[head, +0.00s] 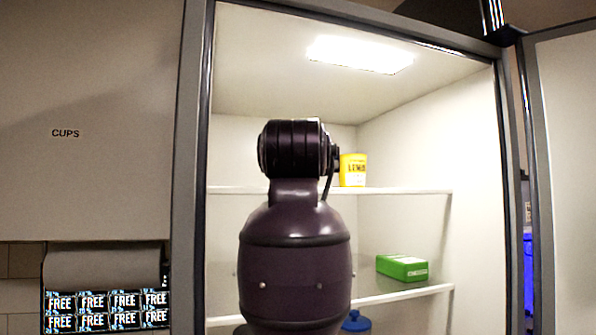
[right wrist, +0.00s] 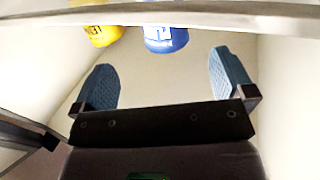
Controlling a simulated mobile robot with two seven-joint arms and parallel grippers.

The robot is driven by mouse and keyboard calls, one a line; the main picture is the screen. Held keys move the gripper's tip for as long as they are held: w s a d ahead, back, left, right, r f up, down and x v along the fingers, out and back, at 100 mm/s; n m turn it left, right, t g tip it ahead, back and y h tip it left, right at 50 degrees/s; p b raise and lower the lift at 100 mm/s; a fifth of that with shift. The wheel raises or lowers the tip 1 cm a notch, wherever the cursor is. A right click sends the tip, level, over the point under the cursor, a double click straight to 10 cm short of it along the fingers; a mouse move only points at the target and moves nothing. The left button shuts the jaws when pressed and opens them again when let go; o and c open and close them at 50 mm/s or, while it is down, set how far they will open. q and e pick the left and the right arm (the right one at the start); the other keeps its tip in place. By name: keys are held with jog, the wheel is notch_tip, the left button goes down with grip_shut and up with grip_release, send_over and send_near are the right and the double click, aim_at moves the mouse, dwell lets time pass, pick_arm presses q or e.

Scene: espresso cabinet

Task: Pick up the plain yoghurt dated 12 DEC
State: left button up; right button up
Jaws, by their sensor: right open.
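A yellow tub (head: 353,170) with dark lettering that seems to read "LEMON" stands on the upper cabinet shelf, partly behind my arm. In the right wrist view, a yellow tub (right wrist: 99,35) and a blue tub (right wrist: 166,40) with white lettering show side by side, both cut off by a pale bar across the top. I cannot read a date or the word plain on either. My right gripper (right wrist: 163,75) is open and empty, its fingers apart and pointing toward the tubs without touching them. In the head view its fingers are hidden behind my arm. My left gripper is not in view.
A green box (head: 402,267) lies on the lower shelf (head: 420,291). A blue-lidded container (head: 356,322) stands below it. The cabinet's frame (head: 190,170) is at left, and its open door (head: 565,180) at right. The upper shelf's right part is clear.

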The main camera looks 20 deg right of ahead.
jog(key=x, duration=0.3)
jog(key=p+x, duration=0.1)
jog(key=x, duration=0.1)
jog(key=shift+s+d+f, duration=0.1)
jog(key=shift+f, duration=0.2)
jog(key=x, duration=0.1)
jog(key=p+x, duration=0.1)
jog(key=x, duration=0.1)
jog(key=p+x, duration=0.1)
jog(key=shift+w+a+r, duration=0.25)
jog(key=shift+w+r, duration=0.05)
jog(key=shift+w, duration=0.2)
jog(key=shift+w+d+f+p, duration=0.1)
jog(key=shift+w+d+p, duration=0.15)
jog(key=shift+w, duration=0.2)
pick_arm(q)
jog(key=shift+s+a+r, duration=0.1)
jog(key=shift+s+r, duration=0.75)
pick_arm(e)
jog(key=shift+a, duration=0.1)
jog(key=shift+c, duration=0.5)
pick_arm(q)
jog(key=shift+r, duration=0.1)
pick_arm(e)
jog(key=c, duration=1)
